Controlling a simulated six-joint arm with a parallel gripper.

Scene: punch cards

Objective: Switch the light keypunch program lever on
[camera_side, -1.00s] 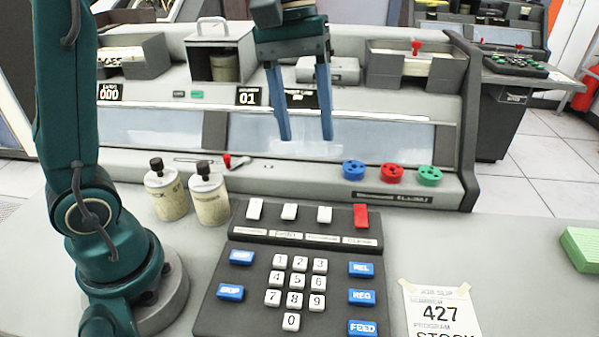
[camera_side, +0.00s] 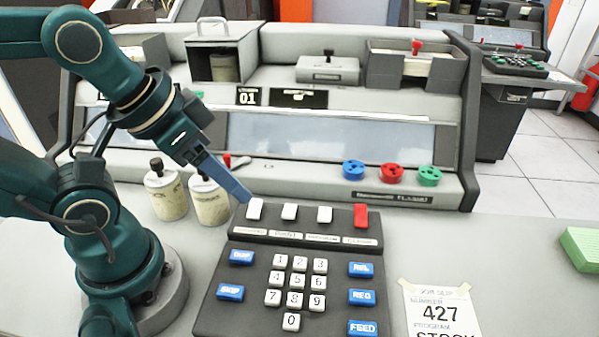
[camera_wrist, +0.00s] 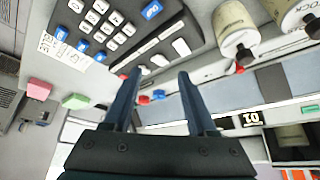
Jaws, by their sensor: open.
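The light grey keypunch (camera_side: 450,150) spans the middle of the side view.
Two capped jars (camera_side: 167,192) stand left of the keypad, close to my arm. Blue (camera_side: 354,170), red (camera_side: 391,173) and green (camera_side: 429,176) knobs sit on the ledge. A job slip (camera_side: 440,308) lies right of the keypad. A darker machine stands behind at right.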

